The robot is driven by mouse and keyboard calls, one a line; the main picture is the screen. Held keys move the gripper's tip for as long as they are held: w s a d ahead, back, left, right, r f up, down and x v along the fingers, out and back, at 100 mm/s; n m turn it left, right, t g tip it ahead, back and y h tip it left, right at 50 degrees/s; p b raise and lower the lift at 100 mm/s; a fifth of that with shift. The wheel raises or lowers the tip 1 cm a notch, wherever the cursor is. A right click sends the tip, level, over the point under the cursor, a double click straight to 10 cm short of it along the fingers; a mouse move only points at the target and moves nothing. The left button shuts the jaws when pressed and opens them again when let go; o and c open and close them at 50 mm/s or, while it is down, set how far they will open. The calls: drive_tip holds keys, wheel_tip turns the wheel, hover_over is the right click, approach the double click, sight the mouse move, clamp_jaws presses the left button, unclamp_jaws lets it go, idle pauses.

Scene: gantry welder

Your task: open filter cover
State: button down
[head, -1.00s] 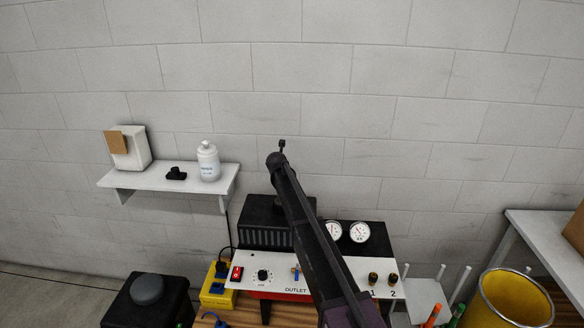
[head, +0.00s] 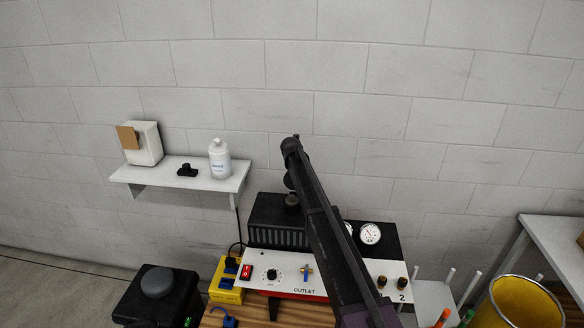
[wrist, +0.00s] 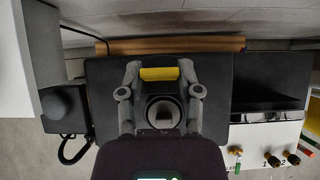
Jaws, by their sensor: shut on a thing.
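A black box with a vented front (head: 272,236) stands on the back of the machine, and its dark flat top (wrist: 105,95) fills much of the wrist view. My gripper (wrist: 160,73) is over this top, its two fingers closed on the ends of a yellow bar (wrist: 159,74). A dark round fitting with a grey middle (wrist: 163,112) shows between the fingers. I cannot tell whether the bar belongs to the filter cover, nor whether the cover is lifted.
The white front panel (head: 330,281) has a red switch, a dial and brass fittings. A gauge (head: 370,233) stands right of my arm. A shelf (head: 205,183) holds a white bottle (head: 219,158). A yellow bin (head: 515,303) is at right. The wall is close behind.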

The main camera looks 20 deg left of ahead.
drive_tip(key=shift+w+d, duration=0.15)
drive_tip(key=shift+d, duration=0.05)
drive_tip(key=shift+c, duration=1.4)
unclamp_jaws()
drive_tip(key=shift+a, duration=0.1)
drive_tip(key=shift+a, duration=0.1)
drive_tip(key=shift+s+f, duration=0.1)
drive_tip(key=shift+s, duration=0.1)
